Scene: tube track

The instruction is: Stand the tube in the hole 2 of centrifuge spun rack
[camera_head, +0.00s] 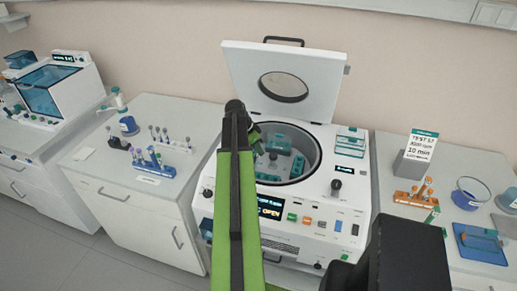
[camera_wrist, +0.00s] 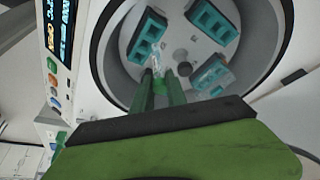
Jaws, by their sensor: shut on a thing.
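My gripper (camera_head: 254,135) is over the open centrifuge bowl (camera_head: 314,157), and the wrist view shows its two green fingers (camera_wrist: 162,88) reaching into the bowl. They are shut on the tube (camera_wrist: 157,70), a small pale, clear piece with green between the fingertips. Most of the tube is hidden by the fingers, and its tilt is hard to tell. An orange rack (camera_head: 408,199) with several orange-capped tubes stands on the right bench. A blue-purple rack (camera_head: 146,163) with tubes stands on the left bench. No label naming the spun rack is readable.
Teal buckets (camera_wrist: 214,20) with holes sit on the rotor around the gripper. The raised centrifuge lid (camera_head: 240,67) stands behind my arm. The panel reads OPEN. A sign box (camera_head: 414,158), a blue bowl (camera_head: 470,193) and a blue tray (camera_head: 482,244) occupy the right bench.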

